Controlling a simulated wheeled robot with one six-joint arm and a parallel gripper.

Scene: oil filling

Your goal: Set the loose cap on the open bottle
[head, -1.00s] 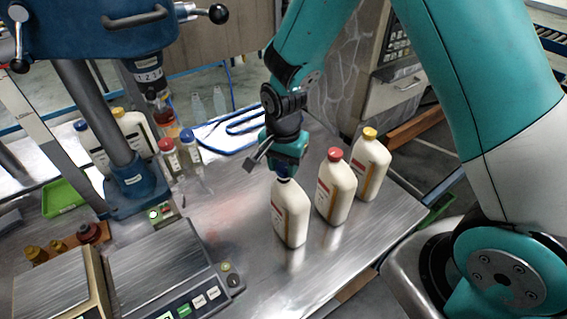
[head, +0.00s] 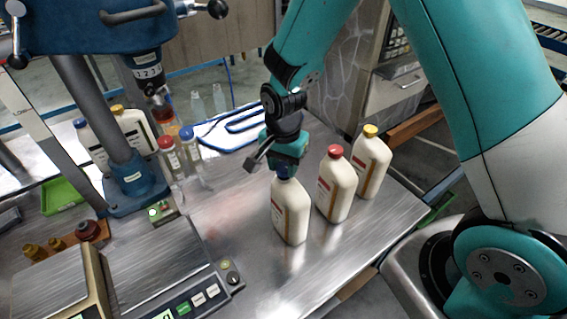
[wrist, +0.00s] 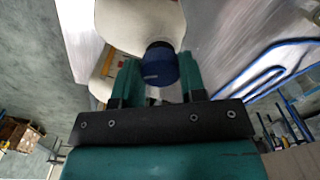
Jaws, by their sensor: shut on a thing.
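My gripper (head: 286,168) is above the nearest white bottle (head: 291,212), which stands upright on the metal table. A blue cap (wrist: 160,66) is between my two fingers (wrist: 160,82) in the wrist view, and my gripper is shut on it. The cap also shows as a blue patch under the gripper in the head view. It is at the top of the bottle, whose white body (wrist: 140,22) lies beyond it in the wrist view. The cap and fingers hide the bottle's mouth. I cannot tell whether the cap is fully seated.
A red-capped bottle (head: 337,188) and a yellow-capped bottle (head: 371,165) stand close to the right. A press column (head: 97,130), small red-capped and blue-capped bottles and a scale (head: 165,265) are to the left. The table's front right is clear.

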